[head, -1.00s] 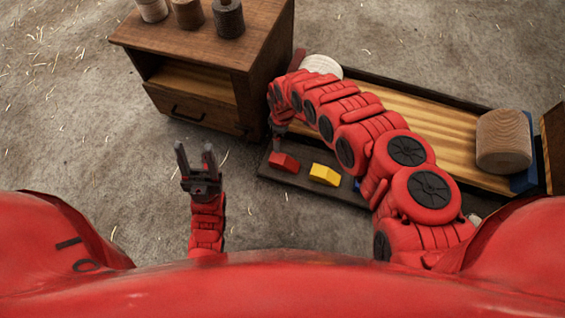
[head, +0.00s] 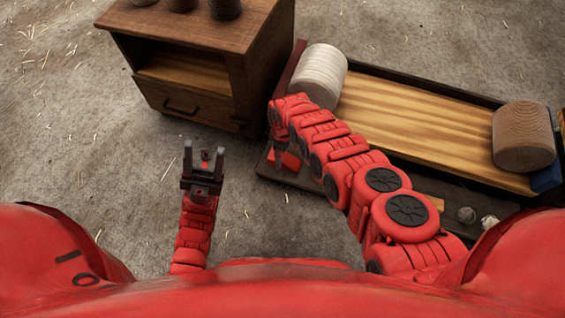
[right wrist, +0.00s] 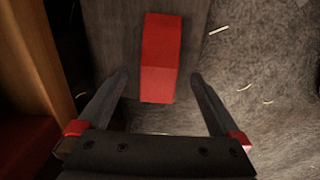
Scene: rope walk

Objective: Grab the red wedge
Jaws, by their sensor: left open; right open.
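The red wedge (head: 290,161) lies on a dark low ledge along the front of the wooden bench, partly hidden by my right arm in the head view. In the right wrist view the red wedge (right wrist: 160,55) lies ahead, its near end between the fingertips as seen. My right gripper (right wrist: 160,78) is open with a finger on each side and gaps between them and the wedge; I cannot tell its height above it. My left gripper (head: 204,150) is open and empty over bare floor, left of the bench.
A wooden cabinet (head: 186,101) with a drawer stands at the back left, spools on top. The bench (head: 410,110) carries a white rope spool (head: 319,75) and a brown one (head: 522,138). Pale balls (head: 466,215) lie on the ledge's right. The floor around my left gripper is clear.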

